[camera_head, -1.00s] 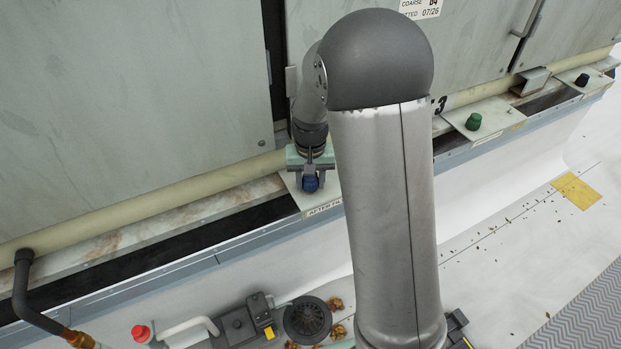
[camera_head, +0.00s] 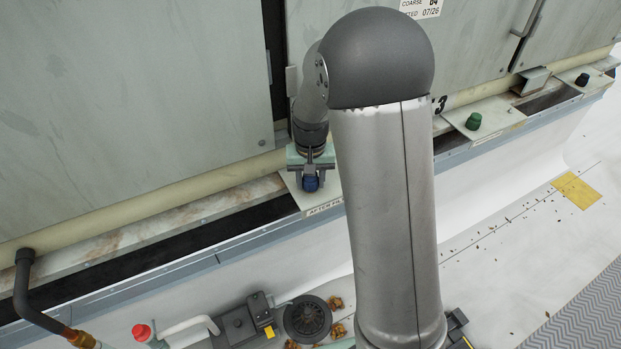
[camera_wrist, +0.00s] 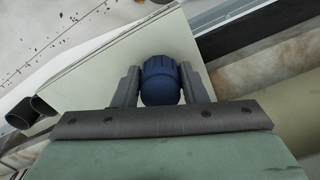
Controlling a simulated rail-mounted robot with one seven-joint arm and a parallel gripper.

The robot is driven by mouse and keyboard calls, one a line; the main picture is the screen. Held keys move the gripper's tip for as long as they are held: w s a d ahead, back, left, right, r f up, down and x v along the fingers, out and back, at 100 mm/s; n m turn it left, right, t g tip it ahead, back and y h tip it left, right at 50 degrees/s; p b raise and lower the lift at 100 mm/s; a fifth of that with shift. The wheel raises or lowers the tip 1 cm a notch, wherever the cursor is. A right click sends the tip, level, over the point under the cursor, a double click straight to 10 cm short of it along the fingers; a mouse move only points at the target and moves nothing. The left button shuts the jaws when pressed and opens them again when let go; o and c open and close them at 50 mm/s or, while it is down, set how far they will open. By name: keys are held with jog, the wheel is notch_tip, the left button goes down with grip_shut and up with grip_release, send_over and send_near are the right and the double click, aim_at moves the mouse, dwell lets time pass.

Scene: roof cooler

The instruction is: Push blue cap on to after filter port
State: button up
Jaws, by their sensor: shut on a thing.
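The blue cap (camera_head: 310,183) is at the labelled after filter bracket plate (camera_head: 322,203), which sticks out from the cooler's lower ledge. My gripper (camera_head: 311,178) is shut on the cap, partly screened by my arm in the head view. In the wrist view the ribbed blue cap (camera_wrist: 160,80) sits between the two grey fingers, over the pale plate (camera_wrist: 120,62). The after filter port itself is hidden under the cap, so I cannot tell how far down the cap sits.
A green cap (camera_head: 473,121) and a black cap (camera_head: 582,80) stand on similar plates to the right. A pale pipe (camera_head: 150,210) runs along the cabinet base. Below lie a red knob (camera_head: 141,332) and a round dark fitting (camera_head: 307,319).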

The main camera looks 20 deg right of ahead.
jog(key=shift+f+b, duration=0.45)
jog(key=shift+f, duration=0.2)
jog(key=o, duration=0.7)
jog(key=shift+r, duration=0.1)
jog(key=shift+r+p, duration=4.1)
jog(key=shift+r, duration=1.4)
jog(key=s+r+n+p, duration=0.1)
jog(key=s+r, duration=0.2)
jog(key=s, duration=0.5)
jog(key=s+r+p, duration=0.1)
jog(key=s+r, duration=0.3)
jog(key=s, duration=0.4)
jog(key=s+a+r+n+p, duration=0.1)
jog(key=s+r, duration=0.2)
jog(key=s, duration=0.5)
jog(key=shift+s+r+n+p, duration=0.15)
jog(key=shift+r+n+p, duration=0.15)
jog(key=shift+r+p, duration=0.1)
